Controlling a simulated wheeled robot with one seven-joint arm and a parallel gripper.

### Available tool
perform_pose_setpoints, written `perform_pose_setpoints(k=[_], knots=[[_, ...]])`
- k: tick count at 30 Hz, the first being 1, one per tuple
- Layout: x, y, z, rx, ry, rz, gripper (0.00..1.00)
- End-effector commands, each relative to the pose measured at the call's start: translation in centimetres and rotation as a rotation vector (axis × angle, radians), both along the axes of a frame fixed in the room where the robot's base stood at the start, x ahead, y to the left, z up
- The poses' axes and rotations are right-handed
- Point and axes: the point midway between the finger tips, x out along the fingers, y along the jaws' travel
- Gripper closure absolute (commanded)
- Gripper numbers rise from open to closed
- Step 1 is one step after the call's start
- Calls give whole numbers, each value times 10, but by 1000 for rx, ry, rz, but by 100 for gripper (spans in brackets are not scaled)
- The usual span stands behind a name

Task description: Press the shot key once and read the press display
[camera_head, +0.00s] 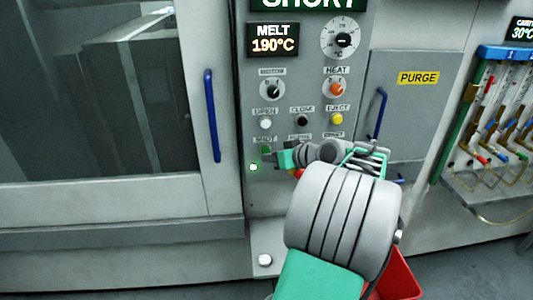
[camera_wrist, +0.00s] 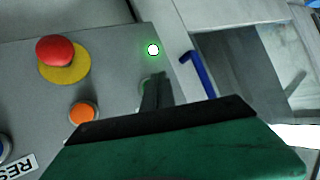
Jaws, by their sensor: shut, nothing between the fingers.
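The press display (camera_head: 308,4) is at the top of the control panel; its upper edge is cut off, and it reads "SHORT". The shot key (camera_head: 266,150) is a green button under the label "SHOT". My gripper (camera_head: 272,153) is shut and empty, with its tips right at the shot key. In the wrist view my gripper (camera_wrist: 156,80) points at the panel, and its fingers hide most of the key there. I cannot tell whether the key is pushed in. A green lamp (camera_head: 253,167) is lit beside it; it also shows in the wrist view (camera_wrist: 153,49).
A melt display (camera_head: 273,40) reads 190°C. White (camera_head: 265,123), black (camera_head: 302,122) and yellow (camera_head: 336,118) buttons sit above the shot key. A red stop button (camera_wrist: 55,51) and an orange button (camera_wrist: 82,113) are near my gripper. A blue door handle (camera_head: 212,115) stands left.

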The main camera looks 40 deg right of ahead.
Motion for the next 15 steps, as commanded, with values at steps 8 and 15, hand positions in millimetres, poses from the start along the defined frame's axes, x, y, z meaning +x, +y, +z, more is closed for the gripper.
perform_pose_setpoints(k=[8, 15], knots=[[-1, 0, 0, 1, 0, 0, 100], [-18, 12, -1, 0, 0, -2, 100]])
